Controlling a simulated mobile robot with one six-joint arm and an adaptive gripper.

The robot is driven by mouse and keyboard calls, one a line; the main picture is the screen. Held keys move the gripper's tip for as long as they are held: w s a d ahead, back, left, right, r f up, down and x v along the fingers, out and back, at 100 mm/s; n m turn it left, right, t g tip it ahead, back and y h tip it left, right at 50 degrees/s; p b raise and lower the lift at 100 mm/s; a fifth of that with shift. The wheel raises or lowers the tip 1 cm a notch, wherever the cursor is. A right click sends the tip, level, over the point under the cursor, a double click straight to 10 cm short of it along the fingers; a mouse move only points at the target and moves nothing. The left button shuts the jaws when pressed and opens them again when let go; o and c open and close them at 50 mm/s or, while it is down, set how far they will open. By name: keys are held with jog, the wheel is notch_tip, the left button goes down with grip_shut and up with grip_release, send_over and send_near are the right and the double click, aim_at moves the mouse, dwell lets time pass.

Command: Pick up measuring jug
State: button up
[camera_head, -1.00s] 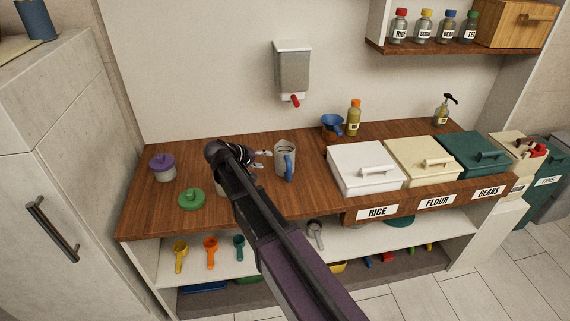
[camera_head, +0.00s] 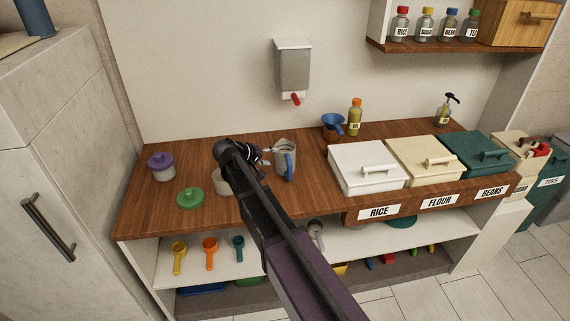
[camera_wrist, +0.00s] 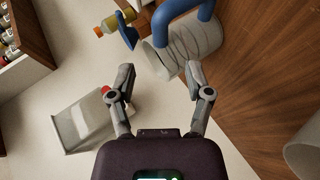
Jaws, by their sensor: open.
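The measuring jug (camera_head: 281,157) is a clear grey cup with a blue handle, standing upright on the wooden counter. In the wrist view the jug (camera_wrist: 187,42) lies just ahead of the fingers, its blue handle at the top. My gripper (camera_head: 270,149) is at the jug's left side, close to its upper part. In the wrist view my gripper (camera_wrist: 160,75) is open, with the jug's rim near and partly between the fingertips. I cannot tell whether a finger touches it.
A pale container (camera_head: 222,183) stands partly hidden behind my arm, near a green lid (camera_head: 190,197) and a purple-lidded jar (camera_head: 161,166). A white rice bin (camera_head: 366,168) stands right of the jug. A dispenser (camera_head: 293,68) hangs on the wall above.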

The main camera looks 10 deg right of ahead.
aim_at(287, 159)
jog(key=shift+b+x, duration=0.75)
jog(key=shift+x, duration=1.25)
jog(key=shift+b+x, duration=1.25)
jog(key=shift+x, duration=0.95)
jog(key=shift+d+f, duration=0.25)
jog(key=shift+d, duration=0.1)
grip_shut()
